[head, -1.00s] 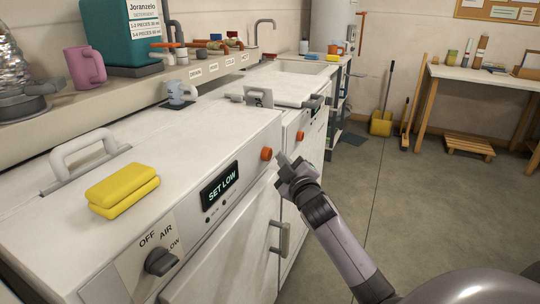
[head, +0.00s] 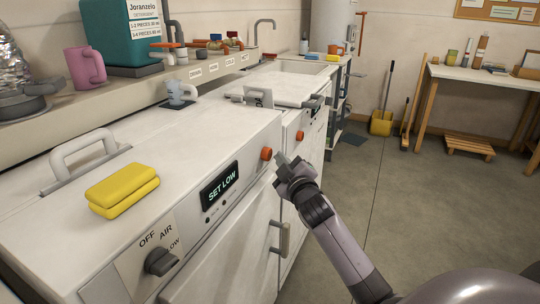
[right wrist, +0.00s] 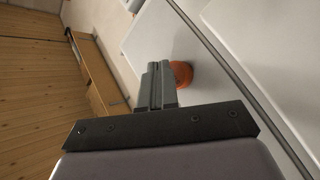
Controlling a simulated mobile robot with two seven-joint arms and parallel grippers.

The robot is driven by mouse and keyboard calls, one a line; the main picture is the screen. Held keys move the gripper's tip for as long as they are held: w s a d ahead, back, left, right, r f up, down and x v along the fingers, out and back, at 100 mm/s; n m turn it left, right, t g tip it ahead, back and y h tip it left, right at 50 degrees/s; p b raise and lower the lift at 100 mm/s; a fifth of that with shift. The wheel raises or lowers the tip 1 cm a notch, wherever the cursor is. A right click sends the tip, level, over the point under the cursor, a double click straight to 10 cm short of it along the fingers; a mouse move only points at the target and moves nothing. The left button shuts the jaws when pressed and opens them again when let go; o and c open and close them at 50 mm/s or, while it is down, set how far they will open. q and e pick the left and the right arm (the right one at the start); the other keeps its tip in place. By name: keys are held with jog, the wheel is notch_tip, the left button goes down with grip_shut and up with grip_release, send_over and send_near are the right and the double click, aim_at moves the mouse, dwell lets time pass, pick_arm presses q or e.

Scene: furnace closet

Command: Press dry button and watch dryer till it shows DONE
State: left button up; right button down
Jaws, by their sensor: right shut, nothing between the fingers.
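The dryer (head: 214,136) is the white machine at the front left. Its display (head: 220,186) reads SET LOW. Its orange-red button (head: 266,154) sits at the right end of the front panel. The grey dial (head: 160,262) has marks OFF, AIR and LOW around it. My right gripper (head: 281,159) is shut and empty, just right of the button, with a small gap in the head view. In the right wrist view the button (right wrist: 182,73) shows beside the closed fingertips (right wrist: 157,72); contact cannot be told. My left gripper is not in view.
Yellow sponges (head: 123,190) and a white handle (head: 84,155) are on the dryer top. A second white machine with another orange button (head: 300,136) stands beyond. A shelf with a pink mug (head: 85,67) runs along the wall. The floor (head: 420,210) at right is clear.

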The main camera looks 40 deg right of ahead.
jog(key=shift+w+a, duration=0.1)
jog(key=shift+w, duration=0.1)
jog(key=shift+w+a+b, duration=0.3)
jog(key=shift+w+a, duration=0.1)
jog(key=shift+w, duration=0.4)
dwell(0.9)
jog(key=shift+s, duration=0.1)
jog(key=shift+s+d+p, duration=0.3)
jog(key=shift+s+p, duration=0.05)
jog(key=shift+s, duration=0.2)
jog(key=shift+s+d+p, duration=0.25)
jog(key=shift+s+p, duration=0.1)
jog(key=shift+s, duration=0.15)
jog(key=shift+s+d, duration=0.1)
jog(key=s, duration=0.1)
jog(key=s+d+p, duration=0.1)
jog(key=s, duration=0.1)
jog(key=s+d+p, duration=0.1)
jog(key=shift+s+d, duration=0.1)
jog(key=shift+s, duration=0.05)
dwell(0.8)
